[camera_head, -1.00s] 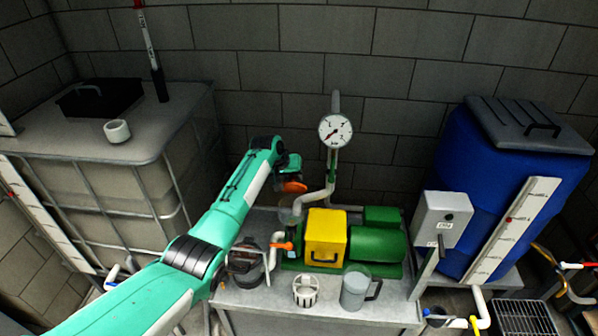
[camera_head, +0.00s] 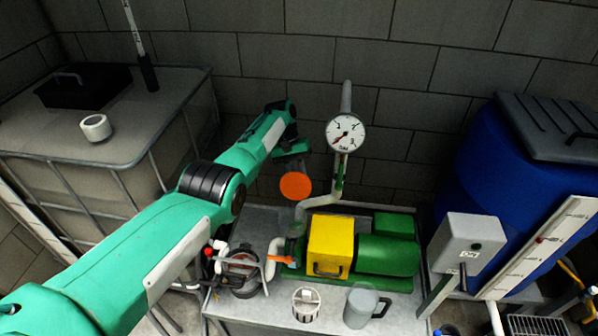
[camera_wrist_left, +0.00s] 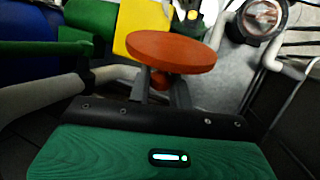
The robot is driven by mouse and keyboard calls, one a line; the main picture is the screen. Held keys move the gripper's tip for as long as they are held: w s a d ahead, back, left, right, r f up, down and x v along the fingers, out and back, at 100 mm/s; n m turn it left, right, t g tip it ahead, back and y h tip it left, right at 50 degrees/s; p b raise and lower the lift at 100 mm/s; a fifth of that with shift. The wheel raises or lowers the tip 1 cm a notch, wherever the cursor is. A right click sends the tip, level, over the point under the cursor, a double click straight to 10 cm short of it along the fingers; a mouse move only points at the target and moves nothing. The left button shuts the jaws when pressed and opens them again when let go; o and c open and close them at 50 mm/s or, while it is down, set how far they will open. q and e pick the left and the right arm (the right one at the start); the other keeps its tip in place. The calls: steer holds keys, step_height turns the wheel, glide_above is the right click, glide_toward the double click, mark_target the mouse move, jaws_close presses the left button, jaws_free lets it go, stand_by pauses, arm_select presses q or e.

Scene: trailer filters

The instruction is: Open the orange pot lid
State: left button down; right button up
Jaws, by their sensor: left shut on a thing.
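The orange lid (camera_head: 295,186) is a round disc off the pot, held in the air behind and to the right of it. My left gripper (camera_head: 297,162) is shut on the lid's knob. In the left wrist view, the lid (camera_wrist_left: 172,50) sits between the fingers of my gripper (camera_wrist_left: 160,88), its knob on the gripper's side. The pot (camera_head: 243,273) stands on the grey bench at the left of the pump, its top uncovered. In the left wrist view the pot (camera_wrist_left: 262,18) is at the upper right. My right gripper is not in view.
The yellow and green pump (camera_head: 330,245) sits on the bench (camera_head: 260,310), with a pressure gauge (camera_head: 346,133) on a pipe behind it. A white basket (camera_head: 306,303) and a grey jug (camera_head: 361,308) stand in front. A blue tank (camera_head: 485,205) stands at right.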

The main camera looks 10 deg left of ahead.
arm_select(q)
steer(key=shift+w+f+g, duration=0.1)
steer(key=shift+f+g, duration=0.2)
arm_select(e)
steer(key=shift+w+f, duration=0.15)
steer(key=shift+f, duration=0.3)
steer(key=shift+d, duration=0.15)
arm_select(q)
steer(key=c, duration=1.3)
jaws_free()
steer(key=shift+r, duration=0.15)
